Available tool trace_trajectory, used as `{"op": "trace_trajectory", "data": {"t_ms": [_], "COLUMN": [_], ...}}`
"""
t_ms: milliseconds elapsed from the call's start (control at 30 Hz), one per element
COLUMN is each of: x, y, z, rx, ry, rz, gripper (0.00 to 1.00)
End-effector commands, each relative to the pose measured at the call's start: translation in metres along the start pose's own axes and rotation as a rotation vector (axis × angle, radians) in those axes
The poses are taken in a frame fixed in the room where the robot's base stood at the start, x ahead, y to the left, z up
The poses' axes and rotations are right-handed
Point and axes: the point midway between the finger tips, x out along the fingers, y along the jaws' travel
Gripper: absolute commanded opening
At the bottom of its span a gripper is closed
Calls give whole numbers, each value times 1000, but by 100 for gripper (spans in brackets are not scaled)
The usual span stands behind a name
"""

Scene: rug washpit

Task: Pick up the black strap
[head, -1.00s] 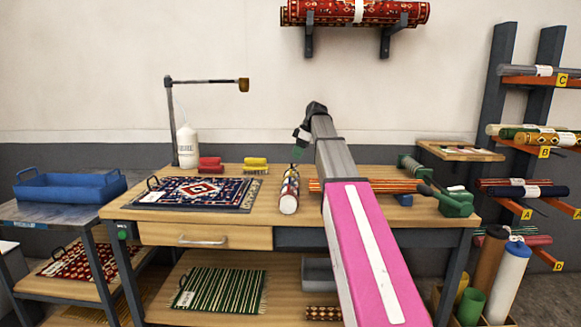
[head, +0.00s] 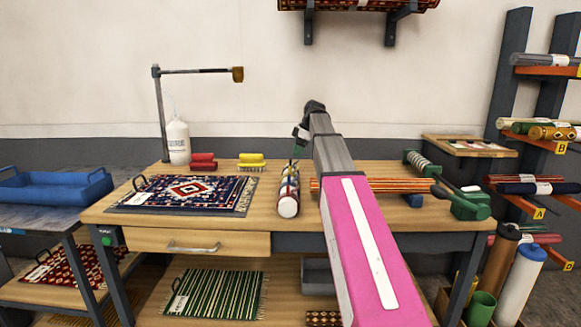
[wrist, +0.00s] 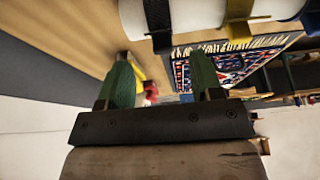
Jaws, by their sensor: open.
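A black strap (wrist: 158,25) wraps around a pale roll (wrist: 195,14) at the top of the wrist view. A yellow band (wrist: 238,22) wraps the same roll beside it. In the head view a banded roll (head: 288,207) lies on the workbench, its white end facing me; its separate straps are too small to tell apart there. My gripper (wrist: 160,78) is open with green fingers, and nothing shows between them. In the head view my gripper (head: 295,150) is small and partly hidden by my arm, above the far end of the roll.
The workbench (head: 120,213) holds a patterned rug (head: 190,190) left of the roll and a bundle of orange rods (head: 385,186) right of it. A white bottle (head: 178,143), red and yellow brushes (head: 251,160) and a lamp post (head: 160,115) stand behind. A green clamp (head: 468,204) is at right.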

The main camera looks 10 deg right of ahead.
Motion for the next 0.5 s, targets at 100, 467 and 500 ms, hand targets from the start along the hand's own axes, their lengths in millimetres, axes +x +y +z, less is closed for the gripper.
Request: {"op": "trace_trajectory", "data": {"t_ms": [100,467,500], "x": [6,50,53], "y": [-1,-2,-2], "z": [0,-2,-2], "rx": [0,0,0], "ry": [0,0,0], "rz": [0,-1,0], "gripper": [60,60,60]}}
